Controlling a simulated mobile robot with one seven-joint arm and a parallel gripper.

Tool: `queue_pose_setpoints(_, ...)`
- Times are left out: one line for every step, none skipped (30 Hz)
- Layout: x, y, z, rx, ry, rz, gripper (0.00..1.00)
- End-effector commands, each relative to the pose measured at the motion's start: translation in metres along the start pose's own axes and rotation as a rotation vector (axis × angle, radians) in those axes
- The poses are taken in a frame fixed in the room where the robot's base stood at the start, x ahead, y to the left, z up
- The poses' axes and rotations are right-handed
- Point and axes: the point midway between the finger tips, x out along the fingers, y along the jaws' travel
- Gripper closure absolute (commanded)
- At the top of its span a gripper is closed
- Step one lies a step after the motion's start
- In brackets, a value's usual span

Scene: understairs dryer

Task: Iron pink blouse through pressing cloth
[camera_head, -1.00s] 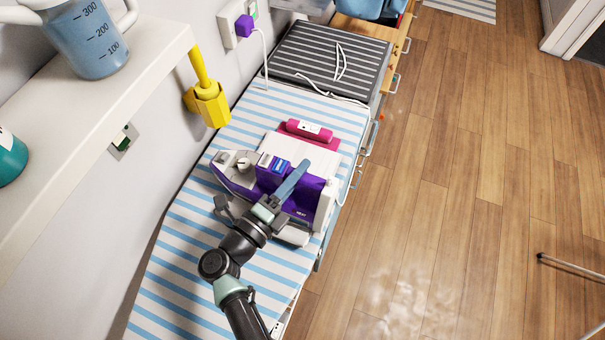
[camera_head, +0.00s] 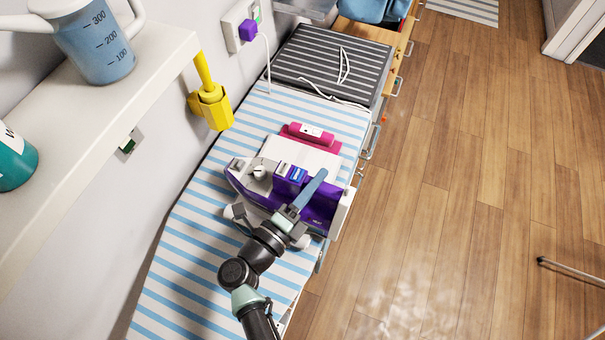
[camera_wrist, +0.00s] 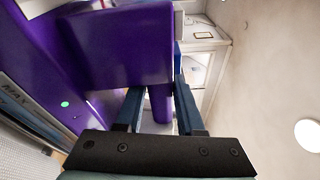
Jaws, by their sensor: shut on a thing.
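A purple and white iron (camera_head: 322,207) is over the striped board (camera_head: 185,270) in the head view. It covers the lower part of a white pressing cloth (camera_head: 300,157); I cannot tell whether its sole touches the cloth. The pink blouse (camera_head: 319,146) shows as a strip past the cloth's far edge; the rest is hidden. My gripper (camera_head: 314,184) is at the iron from the near side. In the wrist view its two blue-grey fingers (camera_wrist: 158,100) are on either side of a purple part of the iron (camera_wrist: 160,106).
A dark striped mat (camera_head: 335,65) with a white cord lies beyond the board. A yellow holder (camera_head: 211,105) hangs on the wall at left. A shelf (camera_head: 100,130) with a measuring jug (camera_head: 95,40) overhangs the left side. The wooden floor (camera_head: 450,190) at right is mostly clear.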

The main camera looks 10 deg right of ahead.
Motion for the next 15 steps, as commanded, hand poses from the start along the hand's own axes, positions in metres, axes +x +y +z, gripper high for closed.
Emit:
queue_pose_setpoints(0.0019,-0.0045,-0.0042,0.003,0.004,-0.005,1.00)
queue_pose_setpoints(0.0024,-0.0047,-0.0058,0.004,0.003,-0.005,1.00)
queue_pose_setpoints(0.0028,-0.0049,-0.0074,0.004,0.002,-0.005,1.00)
queue_pose_setpoints(0.0031,-0.0050,-0.0083,0.004,0.001,-0.004,1.00)
queue_pose_setpoints(0.0032,-0.0050,-0.0091,0.004,0.001,-0.004,1.00)
queue_pose_setpoints(0.0034,-0.0050,-0.0097,0.004,0.001,-0.005,1.00)
queue_pose_setpoints(0.0034,-0.0049,-0.0099,0.004,0.001,-0.005,1.00)
queue_pose_setpoints(0.0035,-0.0049,-0.0099,0.004,0.000,-0.005,1.00)
queue_pose_setpoints(0.0035,-0.0049,-0.0099,0.004,0.000,-0.005,1.00)
queue_pose_setpoints(0.0035,-0.0049,-0.0098,0.004,0.000,-0.005,1.00)
queue_pose_setpoints(0.0035,-0.0049,-0.0097,0.004,0.000,-0.006,1.00)
queue_pose_setpoints(0.0035,-0.0050,-0.0096,0.004,0.000,-0.006,1.00)
queue_pose_setpoints(0.0035,-0.0050,-0.0096,0.004,0.000,-0.006,1.00)
queue_pose_setpoints(0.0036,-0.0051,-0.0098,0.004,0.001,-0.006,1.00)
queue_pose_setpoints(0.0038,-0.0051,-0.0107,0.004,0.001,-0.006,1.00)
